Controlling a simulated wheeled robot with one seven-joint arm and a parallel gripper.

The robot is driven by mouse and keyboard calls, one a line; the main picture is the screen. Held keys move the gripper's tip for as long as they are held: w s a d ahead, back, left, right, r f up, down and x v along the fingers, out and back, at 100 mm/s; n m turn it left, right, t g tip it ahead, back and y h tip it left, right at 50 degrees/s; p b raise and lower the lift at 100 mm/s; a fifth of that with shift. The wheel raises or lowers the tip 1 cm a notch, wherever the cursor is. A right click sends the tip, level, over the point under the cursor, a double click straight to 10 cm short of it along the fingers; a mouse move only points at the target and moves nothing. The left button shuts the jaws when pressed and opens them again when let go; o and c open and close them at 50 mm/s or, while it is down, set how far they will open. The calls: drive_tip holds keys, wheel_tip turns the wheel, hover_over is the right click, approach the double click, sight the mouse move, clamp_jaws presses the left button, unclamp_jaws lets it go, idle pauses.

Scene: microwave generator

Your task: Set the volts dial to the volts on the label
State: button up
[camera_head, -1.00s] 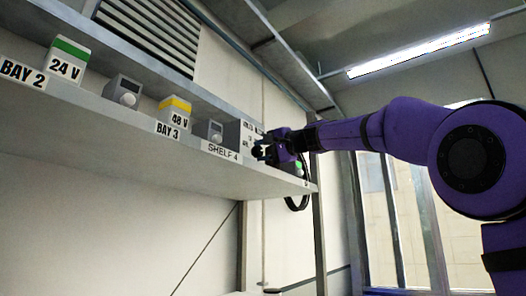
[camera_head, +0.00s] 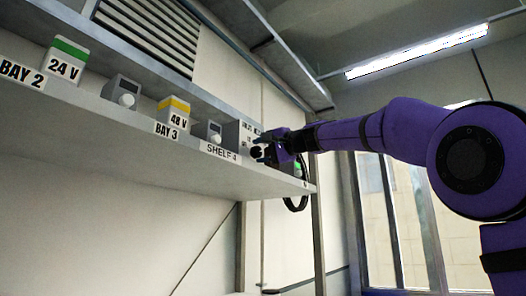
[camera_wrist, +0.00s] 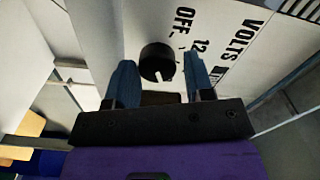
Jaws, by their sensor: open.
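The volts dial (camera_wrist: 157,62) is a round black knob with a white mark, on the pale panel (camera_wrist: 105,20) of a unit. The mark points down and slightly right in the wrist view. "OFF", "12" and "VOLTS" are printed nearby; further numbers are hidden behind the right finger. My gripper (camera_wrist: 159,76) is open, with one blue finger on each side of the dial; I cannot tell whether they touch it. In the head view my gripper (camera_head: 257,151) is at the unit (camera_head: 246,133) near the shelf's right end. A yellow-topped block (camera_head: 174,115) reads "48 V"; a green-topped block (camera_head: 68,60) reads "24 V".
The shelf (camera_head: 150,150) carries small grey boxes with white knobs (camera_head: 126,100) and (camera_head: 214,138). Edge labels read "BAY 2", "BAY 3" and "SHELF 4" (camera_head: 220,152). Below the shelf is free.

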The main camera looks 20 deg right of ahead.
drive_tip(key=shift+w+f, duration=0.1)
drive_tip(key=shift+f, duration=0.2)
